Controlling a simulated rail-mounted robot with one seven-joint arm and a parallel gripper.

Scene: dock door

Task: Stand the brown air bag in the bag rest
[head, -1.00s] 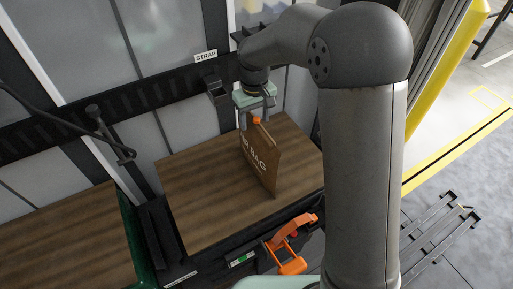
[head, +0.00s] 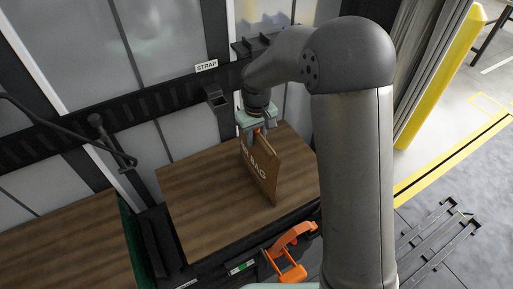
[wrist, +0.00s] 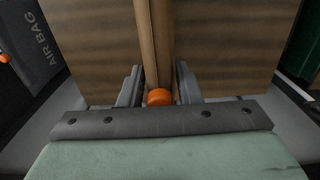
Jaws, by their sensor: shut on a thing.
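The brown air bag (head: 263,172) stands upright on the wooden top, its white lettering facing left. My gripper (head: 258,133) points down over the bag's top edge and is shut on it. In the wrist view the two grey fingers (wrist: 159,95) press on both sides of the bag's thin edge (wrist: 154,45), with its orange valve (wrist: 159,97) between them. I see no clear gap under the bag, but cannot tell whether it bears on the wood. I cannot tell for sure which fixture is the bag rest.
The wooden top (head: 205,195) is otherwise clear. An orange-handled tool (head: 288,255) sits at the front edge. A black metal frame (head: 435,235) lies on the floor. A STRAP label (head: 206,66) marks the wall.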

